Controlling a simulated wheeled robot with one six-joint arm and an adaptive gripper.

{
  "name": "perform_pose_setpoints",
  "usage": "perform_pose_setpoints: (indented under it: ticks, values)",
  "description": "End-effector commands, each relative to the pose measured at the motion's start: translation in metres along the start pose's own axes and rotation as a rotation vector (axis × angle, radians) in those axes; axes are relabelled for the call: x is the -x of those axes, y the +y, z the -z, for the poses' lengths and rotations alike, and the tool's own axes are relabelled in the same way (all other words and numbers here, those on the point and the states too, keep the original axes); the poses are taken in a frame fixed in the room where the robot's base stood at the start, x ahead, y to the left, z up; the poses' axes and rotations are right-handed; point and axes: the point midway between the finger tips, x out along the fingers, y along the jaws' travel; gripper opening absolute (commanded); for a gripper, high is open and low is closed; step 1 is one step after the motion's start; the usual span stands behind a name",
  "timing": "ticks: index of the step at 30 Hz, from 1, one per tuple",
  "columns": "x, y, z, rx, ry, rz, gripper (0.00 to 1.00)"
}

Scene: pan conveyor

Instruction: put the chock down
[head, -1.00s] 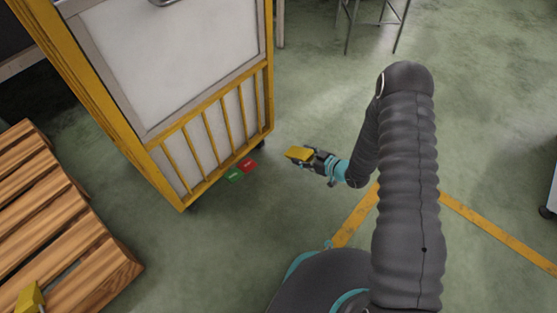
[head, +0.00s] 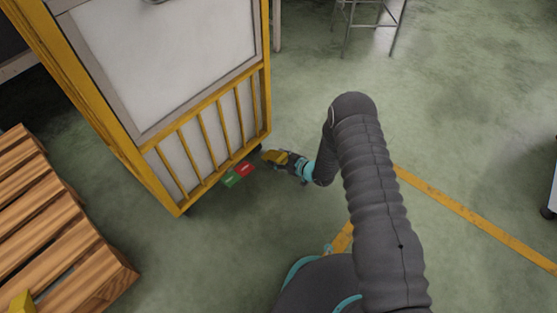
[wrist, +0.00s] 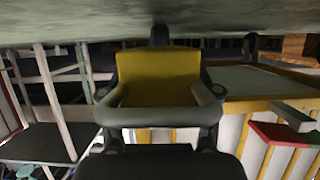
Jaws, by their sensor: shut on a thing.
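My gripper (head: 277,159) is shut on the yellow chock (head: 273,156), low by the near right corner of the yellow-framed cart (head: 208,97). In the wrist view, which looks upside down with the floor at the top, the chock (wrist: 157,78) sits between the two finger pads. A dark castor (wrist: 160,35) shows just beyond the chock there. I cannot tell whether the chock touches the castor or the floor.
A red pedal (head: 244,169) and a green pedal (head: 231,180) stick out at the cart's foot, just left of my gripper. A wooden pallet (head: 60,245) with another yellow block (head: 22,302) is at left. Floor to the right is open.

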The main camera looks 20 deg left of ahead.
Motion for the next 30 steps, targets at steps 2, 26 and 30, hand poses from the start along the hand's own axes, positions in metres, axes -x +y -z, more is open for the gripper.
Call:
perform_pose_setpoints:
  ticks: [2, 26, 30]
  values:
    - [-0.003, 0.000, -0.007, 0.001, 0.002, 0.000, 0.14]
    - [-0.010, 0.000, -0.022, 0.004, 0.001, 0.000, 0.14]
    - [-0.011, 0.000, -0.024, 0.005, 0.000, 0.000, 0.77]
